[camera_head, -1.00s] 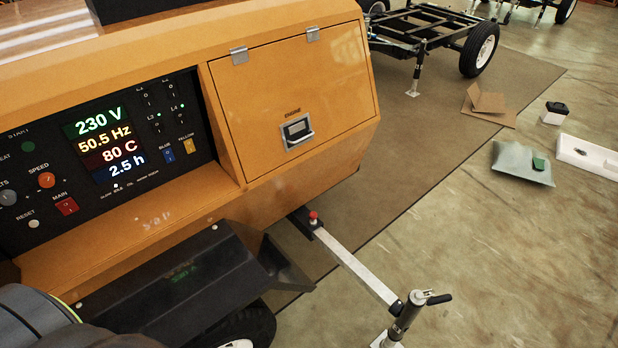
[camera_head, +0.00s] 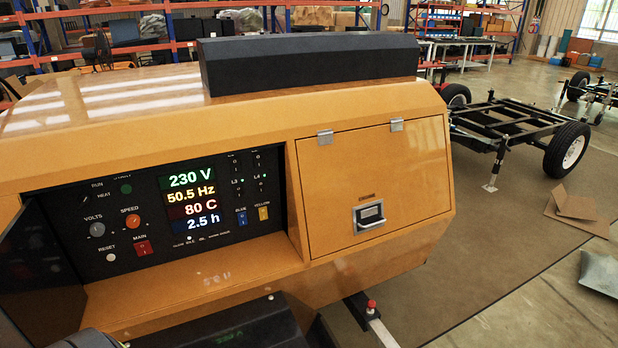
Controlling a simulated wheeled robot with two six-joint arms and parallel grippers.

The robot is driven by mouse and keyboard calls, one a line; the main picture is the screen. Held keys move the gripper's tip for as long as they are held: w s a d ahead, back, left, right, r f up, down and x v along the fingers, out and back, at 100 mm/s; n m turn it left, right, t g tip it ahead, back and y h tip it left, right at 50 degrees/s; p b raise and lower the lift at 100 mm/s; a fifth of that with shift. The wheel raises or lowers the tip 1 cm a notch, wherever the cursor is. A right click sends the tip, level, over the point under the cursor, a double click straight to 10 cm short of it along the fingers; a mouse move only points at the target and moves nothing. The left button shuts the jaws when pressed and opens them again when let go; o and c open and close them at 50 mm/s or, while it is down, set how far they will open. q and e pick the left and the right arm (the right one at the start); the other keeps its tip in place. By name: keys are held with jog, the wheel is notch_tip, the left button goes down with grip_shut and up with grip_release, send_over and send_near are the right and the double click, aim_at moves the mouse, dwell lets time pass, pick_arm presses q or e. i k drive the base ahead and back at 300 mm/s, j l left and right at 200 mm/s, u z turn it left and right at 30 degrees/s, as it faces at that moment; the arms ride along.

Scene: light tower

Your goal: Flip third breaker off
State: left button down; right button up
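The orange light tower's black control panel (camera_head: 110,222) faces me at the left. Small breaker switches stand in two columns right of the lit display (camera_head: 193,200). The L3 breaker (camera_head: 238,191) is in the lower left of this group, and the L4 breaker (camera_head: 259,186) is to its right. Small green lights show near their labels. The switches are too small to tell their positions. A red MAIN switch (camera_head: 143,248), a blue switch (camera_head: 242,219) and a yellow switch (camera_head: 263,213) sit lower. Neither of my grippers is in view.
A closed engine door (camera_head: 375,185) with a latch is right of the panel. A dark open panel cover (camera_head: 40,265) stands at the left edge. A black fender (camera_head: 215,328) is below. A trailer frame (camera_head: 515,135) stands behind on the right; floor there is partly clear.

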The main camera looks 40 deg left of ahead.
aim_at(238, 192)
jog(key=u, duration=1.55)
jog(key=i+z, duration=0.1)
jog(key=z, duration=0.25)
jog(key=i+j+z, duration=0.1)
jog(key=z, duration=0.25)
jog(key=j+z, duration=0.2)
jog(key=z, duration=0.15)
jog(key=k+l, duration=0.1)
jog(key=l, duration=0.3)
jog(key=i+j, duration=0.15)
jog(key=j, duration=0.15)
jog(key=i+j, duration=0.15)
jog(key=j, duration=0.2)
jog(key=z, duration=0.05)
